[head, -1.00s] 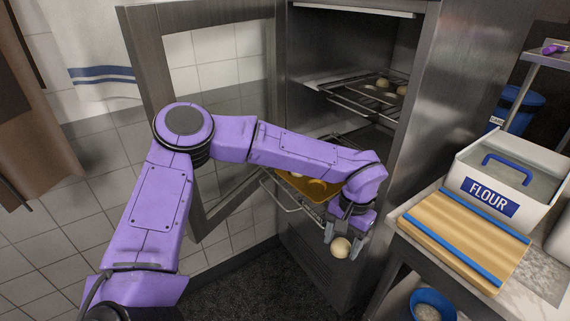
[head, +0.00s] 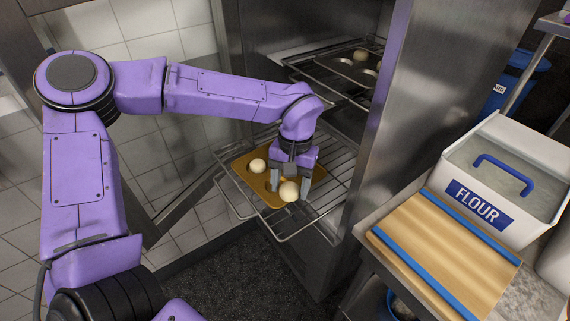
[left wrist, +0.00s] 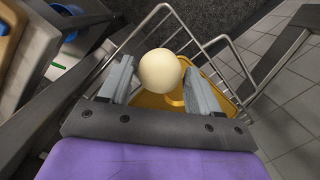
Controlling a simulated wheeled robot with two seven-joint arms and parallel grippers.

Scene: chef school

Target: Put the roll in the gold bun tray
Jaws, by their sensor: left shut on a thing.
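A pale round roll (head: 289,192) is held between the fingers of my left gripper (head: 290,184). The roll also shows in the left wrist view (left wrist: 160,71), between the grey fingertips (left wrist: 161,88). The gold bun tray (head: 241,163) lies on a wire rack that sticks out of the open oven. The gripper hangs over the tray's near right part, and the roll overlaps its near edge in the head view. I cannot tell the gap below the roll. Another pale roll (head: 257,166) sits in the tray's far left part. My right gripper is out of view.
An upper oven rack holds a dark tray (head: 350,68) with buns. The oven's right wall (head: 400,120) stands close beside the arm. A counter at right holds a striped wooden board (head: 440,245) and a flour bin (head: 500,180). The open door is at left.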

